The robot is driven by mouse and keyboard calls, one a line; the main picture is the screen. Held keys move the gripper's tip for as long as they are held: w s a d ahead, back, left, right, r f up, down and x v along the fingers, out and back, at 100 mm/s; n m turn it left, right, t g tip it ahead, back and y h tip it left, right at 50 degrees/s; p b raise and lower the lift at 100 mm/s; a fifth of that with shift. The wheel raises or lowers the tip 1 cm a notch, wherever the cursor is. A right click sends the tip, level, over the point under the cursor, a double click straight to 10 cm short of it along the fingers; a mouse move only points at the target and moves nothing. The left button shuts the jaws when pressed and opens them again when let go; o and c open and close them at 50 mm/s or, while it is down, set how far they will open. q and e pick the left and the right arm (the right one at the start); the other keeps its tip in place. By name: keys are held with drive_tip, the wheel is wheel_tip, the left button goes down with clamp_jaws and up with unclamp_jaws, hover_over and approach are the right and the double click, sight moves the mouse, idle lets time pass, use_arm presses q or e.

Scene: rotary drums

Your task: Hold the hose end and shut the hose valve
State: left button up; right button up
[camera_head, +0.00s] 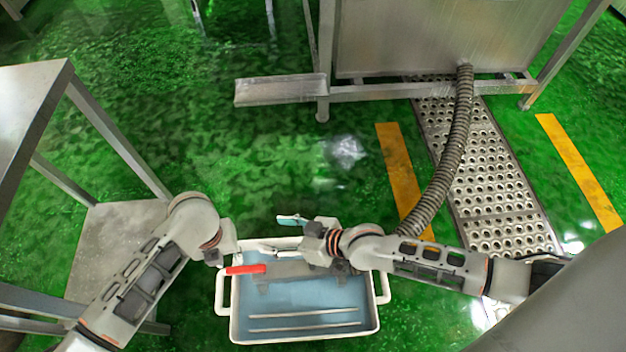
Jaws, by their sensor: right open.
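The grey ribbed hose (452,150) leaves the steel housing and curves down to my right arm, where its lower end is hidden. A red lever-like bar (246,269) shows over the left rim of the tray, just below my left gripper (245,251); I cannot tell whether the gripper touches it or what it belongs to. My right gripper (288,237) is open over the tray's back rim, pointing left. A small teal piece (292,220) shows at its upper side. I cannot make out the hose valve clearly.
A white tray (222,298) with a blue-grey inside lies below both grippers. A steel housing (420,35) stands at the back, with a perforated floor grate (490,180) in front. A steel table (30,95) is at left. Green floor behind the tray is clear.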

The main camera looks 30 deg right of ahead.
sight(313, 269)
drive_tip(key=s+f+n+g+h, duration=0.1)
drive_tip(key=f, duration=0.1)
drive_tip(key=s+a+f+n+g, duration=0.1)
drive_tip(key=s+f+g, duration=0.1)
drive_tip(key=f, duration=0.1)
drive_tip(key=s+f+n+g+h, duration=0.1)
drive_tip(key=f+g, duration=0.1)
drive_tip(key=f, duration=0.1)
drive_tip(key=shift+s+a+f+n+h, duration=0.15)
drive_tip(key=shift+f+n+h, duration=0.05)
drive_tip(key=shift+n+h, duration=0.1)
drive_tip(key=shift+s+d+f+n+g+h, duration=0.95)
drive_tip(key=shift+d+f+g+h, duration=0.1)
drive_tip(key=shift+f+g, duration=0.1)
drive_tip(key=d+h, duration=0.1)
drive_tip(key=s+d+n+g+h, duration=0.1)
drive_tip(key=d, duration=0.1)
drive_tip(key=d+f+n+h, duration=0.1)
drive_tip(key=d, duration=0.1)
drive_tip(key=shift+s+d+g, duration=0.15)
drive_tip(key=shift+s+g, duration=0.05)
drive_tip(key=shift+g, duration=0.15)
drive_tip(key=shift+d+f, duration=0.1)
drive_tip(key=shift+f, duration=3.8)
clamp_jaws()
use_arm(q)
drive_tip(key=shift+o, duration=0.6)
